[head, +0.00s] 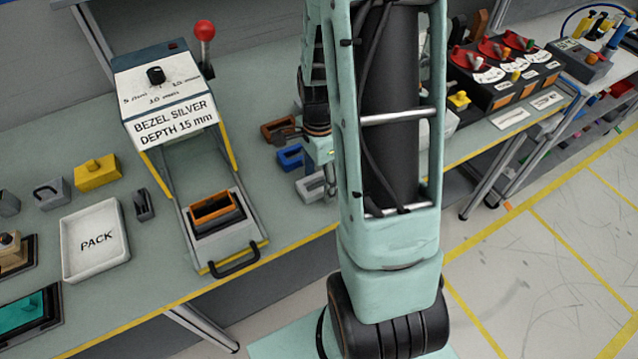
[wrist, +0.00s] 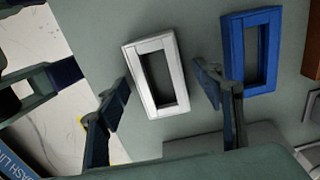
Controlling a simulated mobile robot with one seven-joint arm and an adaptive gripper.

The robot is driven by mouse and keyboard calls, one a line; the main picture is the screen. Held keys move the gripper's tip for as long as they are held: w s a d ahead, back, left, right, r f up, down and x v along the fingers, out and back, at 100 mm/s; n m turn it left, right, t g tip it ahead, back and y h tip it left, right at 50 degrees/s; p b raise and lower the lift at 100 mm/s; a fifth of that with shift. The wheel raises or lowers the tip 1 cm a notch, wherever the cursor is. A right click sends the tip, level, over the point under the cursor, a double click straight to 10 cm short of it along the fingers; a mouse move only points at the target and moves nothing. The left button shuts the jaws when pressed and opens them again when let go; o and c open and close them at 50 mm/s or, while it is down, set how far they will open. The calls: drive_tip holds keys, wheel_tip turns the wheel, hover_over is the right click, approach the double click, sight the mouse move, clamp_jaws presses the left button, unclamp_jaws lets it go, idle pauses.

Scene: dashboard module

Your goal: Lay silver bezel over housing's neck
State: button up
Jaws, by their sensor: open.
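The silver bezel (wrist: 137,77) is a pale rectangular frame with an open middle, lying flat on the bench; in the head view it (head: 309,188) is partly hidden by my arm. My gripper (wrist: 163,82) is open above it, one finger to each side of the bezel, with nothing held. In the head view my arm hides the fingers. The housing (head: 218,226) is a dark block with an orange-brown rectangular rim (head: 214,207) around its top opening. It sits on the press's low sliding plate (head: 247,247), to the left of my arm.
A blue bezel (head: 290,157) lies beside the silver one, also in the wrist view (wrist: 236,60); a brown bezel (head: 278,128) is behind it. A PACK tray (head: 93,262) is at left.

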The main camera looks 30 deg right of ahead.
drive_tip(key=shift+c, duration=0.3)
drive_tip(key=c, duration=1)
drive_tip(key=shift+r, duration=0.1)
drive_tip(key=shift+c, duration=0.2)
